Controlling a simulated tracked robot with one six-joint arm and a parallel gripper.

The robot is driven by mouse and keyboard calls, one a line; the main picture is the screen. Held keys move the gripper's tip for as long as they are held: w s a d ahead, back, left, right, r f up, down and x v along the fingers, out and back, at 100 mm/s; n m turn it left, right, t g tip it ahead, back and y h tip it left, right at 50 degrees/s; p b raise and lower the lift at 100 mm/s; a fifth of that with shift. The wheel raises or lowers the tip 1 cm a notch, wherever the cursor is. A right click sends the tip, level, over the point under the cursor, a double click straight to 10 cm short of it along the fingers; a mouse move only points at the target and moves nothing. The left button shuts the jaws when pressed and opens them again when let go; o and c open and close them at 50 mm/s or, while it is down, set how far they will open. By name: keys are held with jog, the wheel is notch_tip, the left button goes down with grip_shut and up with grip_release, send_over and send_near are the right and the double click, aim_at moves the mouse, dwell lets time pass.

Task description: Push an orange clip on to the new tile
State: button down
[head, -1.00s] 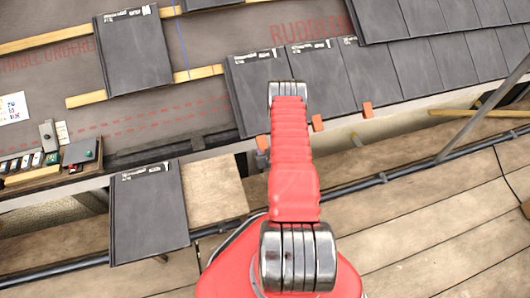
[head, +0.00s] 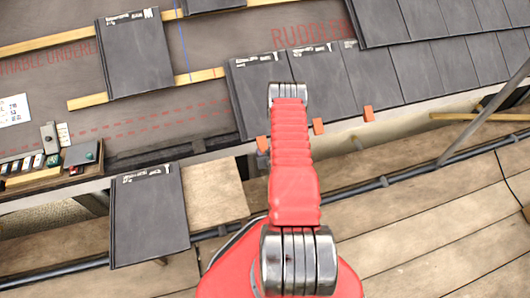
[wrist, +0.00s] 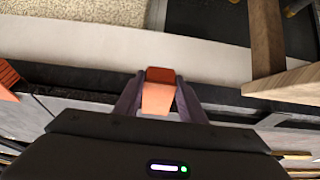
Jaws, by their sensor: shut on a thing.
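The orange clip (wrist: 158,92) is held between the two dark fingers of my gripper (wrist: 160,103) in the wrist view. A bit of orange (head: 263,143) shows beside my red arm in the head view, by the lower edge of the leftmost eaves tile (head: 246,92), which appears to be the new tile. My arm hides part of this tile and most of my gripper there. In the wrist view the clip is close to the dark tile edge (wrist: 95,82); I cannot tell whether it touches or sits on it.
Two orange clips (head: 318,126) (head: 368,114) sit on the eaves edge to the right. One loose tile (head: 150,215) lies at the lower left, another (head: 135,55) on the battens. A tray of small items (head: 48,170) stands at left. A pole (head: 480,115) slants at right.

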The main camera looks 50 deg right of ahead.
jog(key=shift+w+d+r, duration=0.3)
jog(key=shift+w+r, duration=0.05)
jog(key=shift+w, duration=0.15)
jog(key=shift+w+d+r, duration=0.3)
jog(key=shift+w+r, duration=0.05)
jog(key=shift+w, duration=0.15)
dwell(2.1)
jog(key=c, duration=1.1)
grip_release()
jog(key=shift+a, duration=0.1)
jog(key=shift+s+f, duration=0.1)
jog(key=s+r, duration=0.1)
jog(key=r, duration=0.1)
jog(key=s+a+r, duration=0.1)
jog(key=r, duration=0.1)
jog(key=s+r, duration=0.1)
jog(key=r, duration=0.1)
jog(key=shift+s+a, duration=0.1)
jog(key=shift+a, duration=0.25)
